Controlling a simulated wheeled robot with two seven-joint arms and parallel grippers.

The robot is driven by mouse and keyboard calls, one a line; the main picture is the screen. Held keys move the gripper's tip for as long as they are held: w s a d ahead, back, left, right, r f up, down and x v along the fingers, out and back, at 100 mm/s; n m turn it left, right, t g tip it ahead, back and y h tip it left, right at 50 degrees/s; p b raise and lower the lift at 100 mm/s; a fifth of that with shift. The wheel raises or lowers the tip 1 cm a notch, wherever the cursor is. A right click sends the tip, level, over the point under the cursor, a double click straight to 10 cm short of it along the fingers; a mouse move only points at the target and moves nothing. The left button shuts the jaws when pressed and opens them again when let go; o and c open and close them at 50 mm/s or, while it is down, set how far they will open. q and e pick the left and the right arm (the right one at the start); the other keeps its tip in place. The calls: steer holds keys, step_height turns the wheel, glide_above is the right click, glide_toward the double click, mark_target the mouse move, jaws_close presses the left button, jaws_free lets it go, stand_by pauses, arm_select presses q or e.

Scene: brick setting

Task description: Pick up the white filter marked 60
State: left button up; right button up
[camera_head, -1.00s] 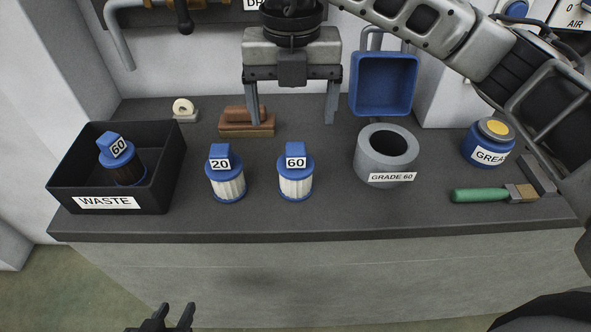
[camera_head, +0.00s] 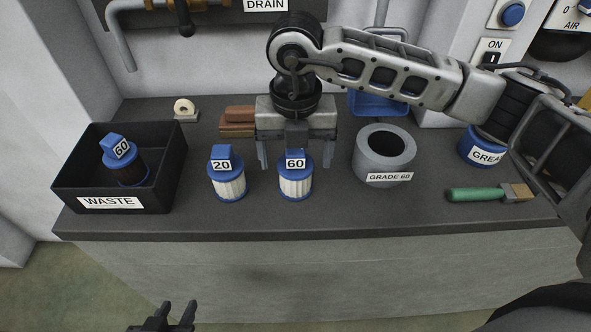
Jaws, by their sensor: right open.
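The white filter marked 60 (camera_head: 296,188) stands upright on the dark bench, with a blue cap and blue base. My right gripper (camera_head: 295,160) is open just behind and above it, one finger showing on each side of the cap; I cannot tell whether the fingers are beside the cap or still behind it. My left gripper (camera_head: 175,316) shows only its finger tips at the bottom edge, apart and empty, away from the bench top. A white filter marked 20 (camera_head: 228,186) stands to the left. A dark filter marked 60 (camera_head: 131,171) is in the black waste bin (camera_head: 150,200).
A grey cylinder labelled GRADE 60 (camera_head: 368,165) stands to the right. Further right are a grease jar (camera_head: 478,150) and a green-handled brush (camera_head: 480,194). Brown blocks (camera_head: 237,125), a tape roll (camera_head: 185,108) and a blue container (camera_head: 375,104) are at the back.

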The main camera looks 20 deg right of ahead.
steer(key=c, duration=1.4)
steer(key=shift+r, duration=0.1)
